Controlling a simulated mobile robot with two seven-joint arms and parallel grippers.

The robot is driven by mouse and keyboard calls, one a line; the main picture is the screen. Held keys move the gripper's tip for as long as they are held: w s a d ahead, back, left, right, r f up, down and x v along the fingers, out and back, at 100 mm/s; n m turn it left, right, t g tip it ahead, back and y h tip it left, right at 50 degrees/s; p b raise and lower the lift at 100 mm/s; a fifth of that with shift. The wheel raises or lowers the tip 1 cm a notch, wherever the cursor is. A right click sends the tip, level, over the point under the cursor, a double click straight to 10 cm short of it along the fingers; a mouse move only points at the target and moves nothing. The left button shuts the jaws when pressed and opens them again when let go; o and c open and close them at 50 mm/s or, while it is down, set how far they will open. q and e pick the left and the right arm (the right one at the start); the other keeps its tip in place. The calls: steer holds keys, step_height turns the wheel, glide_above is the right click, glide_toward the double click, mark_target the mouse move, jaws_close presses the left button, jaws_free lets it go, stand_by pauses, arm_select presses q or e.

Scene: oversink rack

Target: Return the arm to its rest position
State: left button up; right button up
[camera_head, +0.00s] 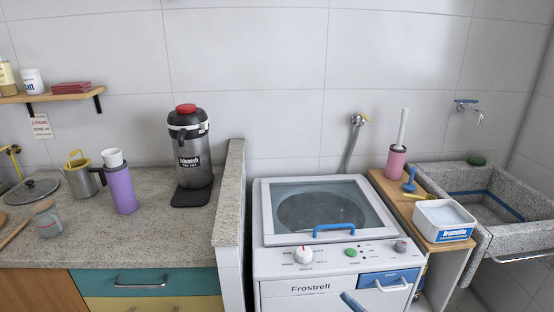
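Neither of my grippers shows in the head view, and no part of either arm can be clearly made out. Whether they are open or shut, and whether they hold anything, is hidden.
A granite counter (110,235) at left holds a black thermal dispenser (192,150), a purple tumbler (120,188) and a metal jug (80,180). A low wall (230,195) separates it from a white washing machine (265,262). A wooden stand (388,190) and stone sink (470,180) are at right.

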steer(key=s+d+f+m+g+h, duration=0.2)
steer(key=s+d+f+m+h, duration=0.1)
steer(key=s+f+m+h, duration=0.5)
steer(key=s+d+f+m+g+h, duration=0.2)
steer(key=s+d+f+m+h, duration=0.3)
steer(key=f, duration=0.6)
arm_select(q)
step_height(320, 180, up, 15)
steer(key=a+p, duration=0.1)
steer(key=p, duration=1.8)
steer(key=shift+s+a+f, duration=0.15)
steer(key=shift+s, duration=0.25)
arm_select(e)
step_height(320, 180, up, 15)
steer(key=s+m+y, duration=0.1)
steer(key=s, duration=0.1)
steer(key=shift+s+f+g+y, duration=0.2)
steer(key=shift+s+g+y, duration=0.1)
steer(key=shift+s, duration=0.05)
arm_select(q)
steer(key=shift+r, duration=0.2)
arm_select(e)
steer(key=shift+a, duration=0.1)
